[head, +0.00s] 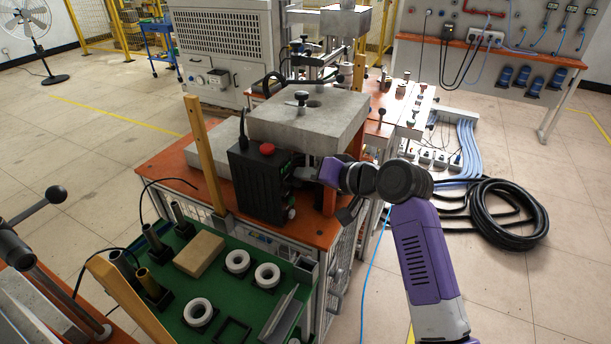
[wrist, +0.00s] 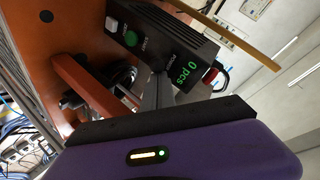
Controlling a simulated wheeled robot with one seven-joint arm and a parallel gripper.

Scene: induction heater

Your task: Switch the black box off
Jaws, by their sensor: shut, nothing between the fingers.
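The black box (head: 258,185) stands upright on the orange table, with a red knob (head: 267,149) on top. In the wrist view the black box (wrist: 190,38) appears tilted, with a green "0 pcs" display (wrist: 188,72), a round green button (wrist: 131,38) and a paler button (wrist: 112,24) beside it. The red knob shows partly at its far edge (wrist: 211,76). My gripper (wrist: 160,78) is shut and empty, its grey fingers in front of the box's lower display edge. Whether they touch the box is unclear. In the head view the fingertips cannot be made out.
A grey block (head: 308,125) stands behind the box, and a wooden post (head: 204,155) to its left. An orange bar (wrist: 88,88) lies beside my fingers in the wrist view. A green tray (head: 215,290) with white rings is in front. Coiled black cable (head: 510,215) lies on the floor.

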